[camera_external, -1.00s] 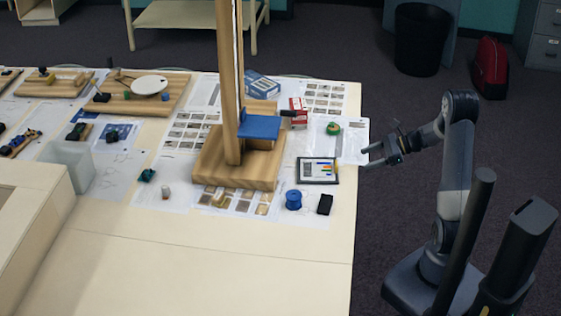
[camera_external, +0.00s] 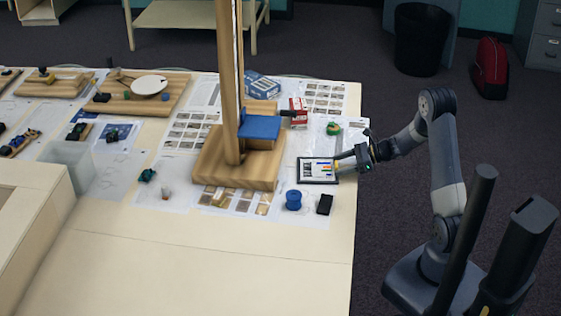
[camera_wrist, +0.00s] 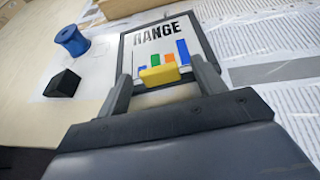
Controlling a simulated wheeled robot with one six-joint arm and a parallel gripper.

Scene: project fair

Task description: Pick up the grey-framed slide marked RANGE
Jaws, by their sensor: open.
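The slide marked RANGE (camera_wrist: 160,41) has a dark grey frame, a white face and coloured bars. It lies flat near the table's right edge and also shows in the external view (camera_external: 312,171). My gripper (camera_wrist: 161,82) is open. Its two fingers reach over the near part of the slide, one towards each side. A yellow block-like piece (camera_wrist: 159,76) shows between the fingers at the slide's near edge. In the external view my gripper (camera_external: 340,163) is at the slide's right end and hides part of it. I cannot tell whether the fingers touch the frame.
A blue spool (camera_external: 293,200) and a black block (camera_external: 324,205) stand in front of the slide. A wooden stand (camera_external: 215,168) with a tall post rises to its left. A green tape roll (camera_external: 333,128) lies behind it. The table's front area is clear.

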